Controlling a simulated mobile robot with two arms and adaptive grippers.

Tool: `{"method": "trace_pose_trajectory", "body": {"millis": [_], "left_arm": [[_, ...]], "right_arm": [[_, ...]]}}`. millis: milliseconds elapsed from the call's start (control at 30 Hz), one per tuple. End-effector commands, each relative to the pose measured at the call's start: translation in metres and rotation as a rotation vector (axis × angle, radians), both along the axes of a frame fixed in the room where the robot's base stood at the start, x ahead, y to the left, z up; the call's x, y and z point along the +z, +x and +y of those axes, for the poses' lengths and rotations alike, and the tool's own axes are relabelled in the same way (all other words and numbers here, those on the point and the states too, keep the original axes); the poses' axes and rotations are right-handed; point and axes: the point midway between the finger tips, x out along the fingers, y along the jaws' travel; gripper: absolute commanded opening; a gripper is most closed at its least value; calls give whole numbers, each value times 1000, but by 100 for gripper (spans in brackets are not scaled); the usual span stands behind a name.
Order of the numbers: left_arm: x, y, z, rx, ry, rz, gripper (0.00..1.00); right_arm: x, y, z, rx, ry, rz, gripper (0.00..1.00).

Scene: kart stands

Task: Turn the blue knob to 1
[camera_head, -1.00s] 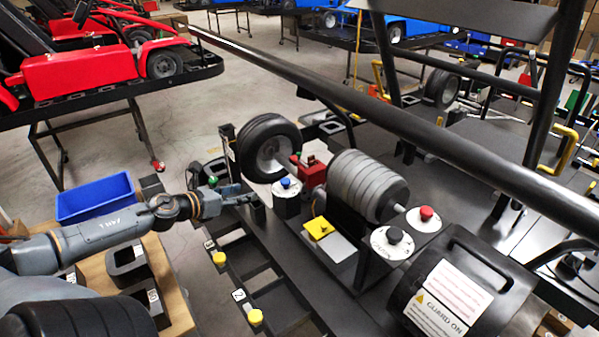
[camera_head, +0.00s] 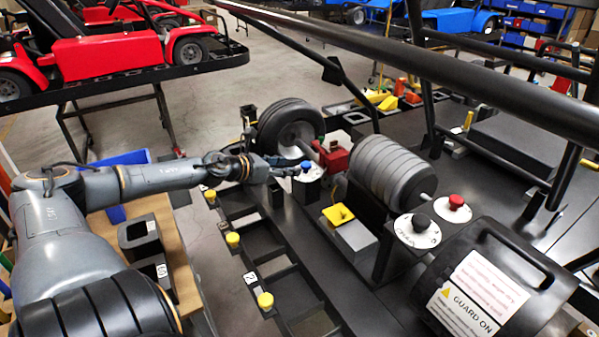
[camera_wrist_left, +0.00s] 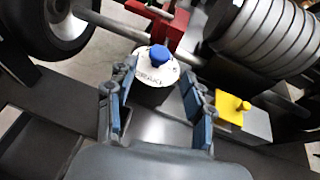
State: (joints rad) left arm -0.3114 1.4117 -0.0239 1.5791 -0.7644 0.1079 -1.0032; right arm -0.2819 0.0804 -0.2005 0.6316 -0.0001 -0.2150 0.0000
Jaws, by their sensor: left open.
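The blue knob (camera_head: 306,166) sits on a white round dial on a dark box on the kart stand. In the left wrist view the blue knob (camera_wrist_left: 159,55) is just beyond the fingertips, roughly midway between them, with dark lettering on the near side of its dial (camera_wrist_left: 150,72). Which mark the knob points at is too small to tell. My left gripper (camera_head: 290,170) comes in from the left, close beside the knob. In the left wrist view its two blue-padded fingers (camera_wrist_left: 158,88) are spread wide with nothing between them. My right gripper is not in view.
A wheel (camera_head: 290,128) stands behind the knob, and a red block (camera_head: 333,158) and ribbed grey roller (camera_head: 390,178) stand to its right. A yellow switch (camera_head: 339,214), black knob (camera_head: 420,222) and red knob (camera_head: 456,201) are nearer. A black bar (camera_head: 420,72) crosses above.

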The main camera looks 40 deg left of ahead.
Motion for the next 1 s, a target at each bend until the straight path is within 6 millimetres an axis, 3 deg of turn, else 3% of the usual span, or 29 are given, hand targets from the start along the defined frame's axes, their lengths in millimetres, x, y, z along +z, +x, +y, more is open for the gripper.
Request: {"method": "trace_pose_trajectory", "body": {"millis": [33,367,633,1000], "left_arm": [[-3,4,1,3,4,-3,52],[-6,16,0,4,-2,-6,52],[-10,28,-2,1,1,-5,52],[-19,51,-4,3,-1,-2,52]], "right_arm": [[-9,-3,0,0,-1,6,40],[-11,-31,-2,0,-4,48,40],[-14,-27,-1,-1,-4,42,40],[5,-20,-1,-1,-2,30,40]]}}
